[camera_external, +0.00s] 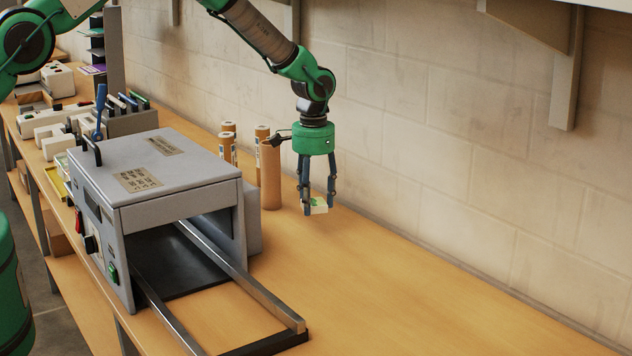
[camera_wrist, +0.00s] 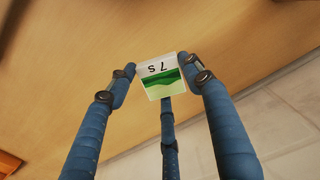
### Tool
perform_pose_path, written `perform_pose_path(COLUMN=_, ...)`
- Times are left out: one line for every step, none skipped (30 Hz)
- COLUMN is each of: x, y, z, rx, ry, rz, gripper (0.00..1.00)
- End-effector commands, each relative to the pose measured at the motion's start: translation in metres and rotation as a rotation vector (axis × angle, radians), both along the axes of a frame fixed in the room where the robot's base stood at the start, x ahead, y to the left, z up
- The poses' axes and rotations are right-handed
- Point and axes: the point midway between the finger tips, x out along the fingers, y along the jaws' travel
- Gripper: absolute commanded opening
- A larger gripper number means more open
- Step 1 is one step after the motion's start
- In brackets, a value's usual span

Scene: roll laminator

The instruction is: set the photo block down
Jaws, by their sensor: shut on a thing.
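The photo block (camera_external: 318,206) is a small white block with a green picture, held between the fingertips of my gripper (camera_external: 317,200). In the wrist view the photo block (camera_wrist: 160,76) shows a green picture and the mark "7 s", upside down. The blue fingers of my gripper (camera_wrist: 160,78) are shut on it from both sides, with a third finger below. The block is over the bench near the wall. I cannot tell whether its underside touches the wood.
The grey laminator (camera_external: 165,180) with its open front and rails (camera_external: 240,275) stands to the left. Brown cardboard tubes (camera_external: 270,178) stand close to the left of my gripper. The wooden bench (camera_external: 420,280) is clear to the right and front. The block wall (camera_external: 450,160) runs behind.

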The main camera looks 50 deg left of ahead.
Motion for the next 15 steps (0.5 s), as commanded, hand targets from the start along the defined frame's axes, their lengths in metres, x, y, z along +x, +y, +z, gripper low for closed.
perform_pose_path(x=-0.009, y=-0.013, z=-0.004, rx=0.0, ry=0.0, rz=-0.059, gripper=0.14)
perform_pose_path(x=-0.014, y=-0.019, z=-0.006, rx=0.0, ry=0.0, rz=-0.097, gripper=0.14)
perform_pose_path(x=-0.022, y=-0.028, z=-0.009, rx=0.0, ry=0.001, rz=-0.151, gripper=0.14)
perform_pose_path(x=-0.029, y=-0.035, z=-0.011, rx=0.0, ry=0.001, rz=-0.193, gripper=0.14)
perform_pose_path(x=-0.034, y=-0.042, z=-0.012, rx=0.0, ry=-0.001, rz=-0.235, gripper=0.14)
perform_pose_path(x=-0.043, y=-0.05, z=-0.015, rx=0.0, ry=0.001, rz=-0.291, gripper=0.14)
perform_pose_path(x=-0.05, y=-0.057, z=-0.017, rx=0.0, ry=0.0, rz=-0.334, gripper=0.14)
perform_pose_path(x=-0.056, y=-0.063, z=-0.019, rx=0.0, ry=0.0, rz=-0.377, gripper=0.14)
perform_pose_path(x=-0.065, y=-0.071, z=-0.022, rx=0.0, ry=0.001, rz=-0.433, gripper=0.14)
perform_pose_path(x=-0.071, y=-0.077, z=-0.023, rx=0.0, ry=0.0, rz=-0.474, gripper=0.14)
perform_pose_path(x=-0.078, y=-0.083, z=-0.025, rx=0.0, ry=0.0, rz=-0.514, gripper=0.14)
perform_pose_path(x=-0.086, y=-0.089, z=-0.027, rx=0.0, ry=0.0, rz=-0.562, gripper=0.14)
perform_pose_path(x=-0.091, y=-0.094, z=-0.028, rx=0.0, ry=0.0, rz=-0.597, gripper=0.14)
perform_pose_path(x=-0.097, y=-0.098, z=-0.03, rx=0.0, ry=0.0, rz=-0.631, gripper=0.14)
perform_pose_path(x=-0.104, y=-0.103, z=-0.031, rx=0.0, ry=0.0, rz=-0.671, gripper=0.14)
